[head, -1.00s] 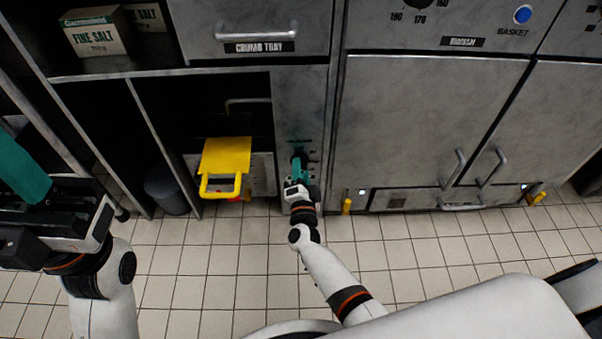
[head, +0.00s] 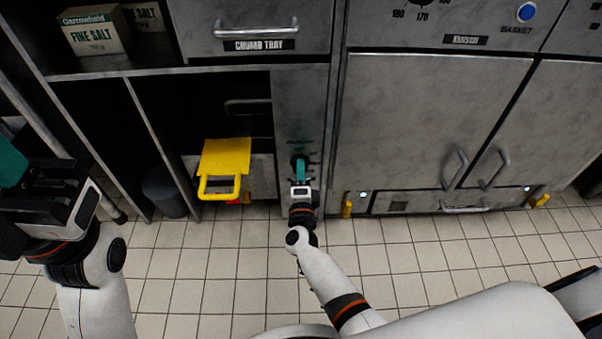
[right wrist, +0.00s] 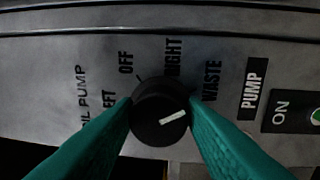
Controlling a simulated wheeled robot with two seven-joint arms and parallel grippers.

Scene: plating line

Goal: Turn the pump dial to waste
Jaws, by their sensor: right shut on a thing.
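The pump dial (right wrist: 160,112) is a round black knob with a white pointer mark, on a grey panel. Around it are the labels OFF, RIGHT and WASTE (right wrist: 212,80), and a partly hidden LEFT. The white mark points right and slightly up, to the WASTE side; I cannot tell if it lines up exactly. My right gripper (right wrist: 162,108) has its teal fingers shut on the dial, one on each side. In the head view my right gripper (head: 300,170) is at the narrow panel, hiding most of the dial. My left gripper (head: 28,185) is at the left edge, partly cut off.
A yellow handled piece (head: 225,165) sticks out of the open bay left of the panel. A PUMP label (right wrist: 252,90) and an ON switch (right wrist: 290,115) are right of the dial. Cabinet doors (head: 420,125) stand right of the panel.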

